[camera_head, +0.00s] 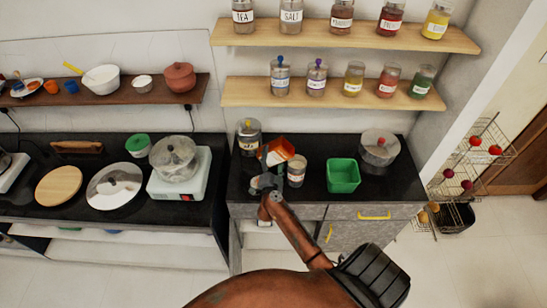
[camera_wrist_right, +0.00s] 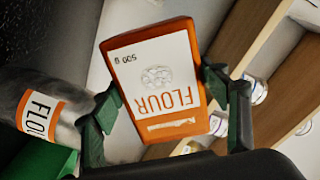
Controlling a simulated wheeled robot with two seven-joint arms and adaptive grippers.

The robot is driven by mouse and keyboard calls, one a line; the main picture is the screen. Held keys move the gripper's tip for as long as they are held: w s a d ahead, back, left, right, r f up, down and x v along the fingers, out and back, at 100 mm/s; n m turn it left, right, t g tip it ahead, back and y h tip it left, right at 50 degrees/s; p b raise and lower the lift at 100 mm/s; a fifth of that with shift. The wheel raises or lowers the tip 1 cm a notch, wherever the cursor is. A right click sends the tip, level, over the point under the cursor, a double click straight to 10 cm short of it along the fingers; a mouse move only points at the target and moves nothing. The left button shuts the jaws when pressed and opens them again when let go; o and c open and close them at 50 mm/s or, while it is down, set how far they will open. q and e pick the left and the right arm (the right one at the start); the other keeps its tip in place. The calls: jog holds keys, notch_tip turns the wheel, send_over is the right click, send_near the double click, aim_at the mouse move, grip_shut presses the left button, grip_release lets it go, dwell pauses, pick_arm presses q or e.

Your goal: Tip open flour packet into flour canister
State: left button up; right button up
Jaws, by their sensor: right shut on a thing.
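The orange flour packet (camera_head: 281,149) with a white label is held tilted above the black counter. In the right wrist view the packet (camera_wrist_right: 160,85) shows its FLOUR label upside down. My right gripper (camera_head: 270,163) is shut on it, with dark green fingers (camera_wrist_right: 166,98) on both sides. The flour canister (camera_head: 296,174) stands on the counter just right of the gripper, beside and below the packet. The canister (camera_wrist_right: 42,112), clear with an orange and white FLOUR label, is left of the packet in the wrist view. The packet's mouth and any flour flow cannot be made out. My left gripper is not in view.
A lidded jar (camera_head: 249,136) stands close behind the packet. Wooden shelves (camera_head: 330,92) with several jars hang above. The counter's front edge is near the gripper.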

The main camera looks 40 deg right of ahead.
aim_at(280, 151)
jog(key=shift+w+r+p, duration=0.1)
jog(key=shift+r+p, duration=0.3)
jog(key=shift+p, duration=0.1)
jog(key=shift+f+p, duration=0.1)
jog(key=shift+p, duration=0.3)
jog(key=shift+s+d+f+n, duration=0.1)
jog(key=shift+s+n, duration=0.05)
jog(key=shift+n, duration=0.45)
jog(key=shift+s+d+n, duration=0.1)
jog(key=shift+n, duration=0.5)
jog(key=shift+f+b, duration=0.2)
jog(key=shift+b, duration=0.75)
jog(key=shift+r, duration=0.55)
jog(key=shift+s+d+r+n+p, duration=0.2)
jog(key=shift+r+n+p, duration=0.15)
jog(key=shift+n, duration=0.25)
jog(key=shift+s+d+r+n+p, duration=0.15)
jog(key=shift+r+n+p, duration=0.2)
jog(key=shift+n, duration=0.25)
jog(key=shift+r+p, duration=0.15)
jog(key=shift+p, duration=1.25)
jog(key=shift+s+d+r+n+p, duration=0.15)
jog(key=shift+d+r+n+p, duration=0.05)
jog(key=shift+r+n+p, duration=0.2)
jog(key=shift+s+d+r+n+p, duration=0.15)
jog(key=shift+r+n+p, duration=0.1)
jog(key=shift+r+n, duration=0.2)
jog(key=shift+s+d+r+n, duration=0.2)
jog(key=shift+r+n, duration=0.15)
jog(key=shift+n, duration=0.3)
